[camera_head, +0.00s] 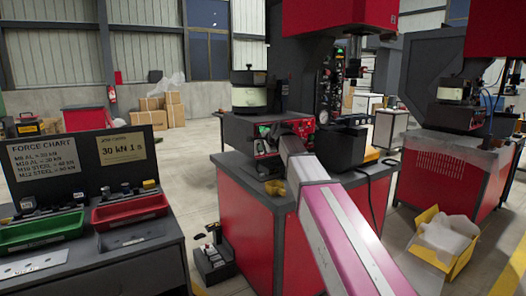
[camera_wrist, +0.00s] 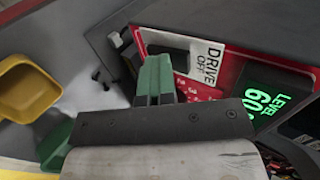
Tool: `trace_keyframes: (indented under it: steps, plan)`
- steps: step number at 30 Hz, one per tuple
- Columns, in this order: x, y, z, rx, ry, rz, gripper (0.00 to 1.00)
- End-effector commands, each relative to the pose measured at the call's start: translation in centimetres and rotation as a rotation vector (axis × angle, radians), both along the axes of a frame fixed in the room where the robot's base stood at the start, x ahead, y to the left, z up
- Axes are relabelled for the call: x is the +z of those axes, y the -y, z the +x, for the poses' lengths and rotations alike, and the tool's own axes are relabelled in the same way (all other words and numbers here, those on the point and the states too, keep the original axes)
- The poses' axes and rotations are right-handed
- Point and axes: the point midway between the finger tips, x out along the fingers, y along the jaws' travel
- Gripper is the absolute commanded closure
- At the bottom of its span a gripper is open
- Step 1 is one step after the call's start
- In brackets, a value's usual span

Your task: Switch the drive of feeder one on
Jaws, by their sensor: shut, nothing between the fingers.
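The feeder's red control panel (camera_wrist: 215,75) fills the upper right of the wrist view. It carries a white label (camera_wrist: 207,57) reading DRIVE OFF. A dark block, perhaps the drive switch (camera_wrist: 168,42), sits beside the label. A green lit LEVEL display (camera_wrist: 262,103) is at the right. My gripper (camera_wrist: 155,62) is shut, with its green fingers together and empty, over the panel's left part near the switch. I cannot tell whether it touches. In the head view the feeder (camera_head: 240,130) stands on a red cabinet, its front partly hidden by my arm.
A yellow tray (camera_wrist: 28,88) and a green part (camera_wrist: 55,142) lie left of the fingers in the wrist view. A second machine (camera_head: 455,115) stands at the right, with an open yellow box (camera_head: 460,265) on the floor. A bench (camera_head: 100,255) with bins is at the left.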

Motion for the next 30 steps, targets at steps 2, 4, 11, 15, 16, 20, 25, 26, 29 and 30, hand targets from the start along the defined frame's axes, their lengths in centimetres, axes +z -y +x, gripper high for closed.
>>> trace_keyframes:
  steps: [2,4,11,15,16,20,25,26,29,30]
  plan:
    - [0.6,-0.1,0.3,-0.001,0.007,0.004,1.0]
    - [0.7,-0.1,0.3,-0.001,0.007,0.004,1.0]
    - [0.7,-0.2,0.3,-0.001,0.007,0.005,1.0]
    - [0.7,0.1,0.0,-0.001,0.007,0.005,1.0]
    - [0.7,0.2,-0.2,-0.001,0.006,0.005,1.0]
    - [0.8,1.3,-1.5,-0.001,0.005,0.004,1.0]
    - [2.0,3.1,-3.8,-0.001,0.005,0.003,1.0]
    - [2.4,3.4,-4.3,0.0,0.006,0.002,1.0]
    - [3.6,4.3,-5.7,0.0,0.004,0.003,1.0]
    - [4.1,4.7,-6.2,0.0,0.005,0.002,1.0]
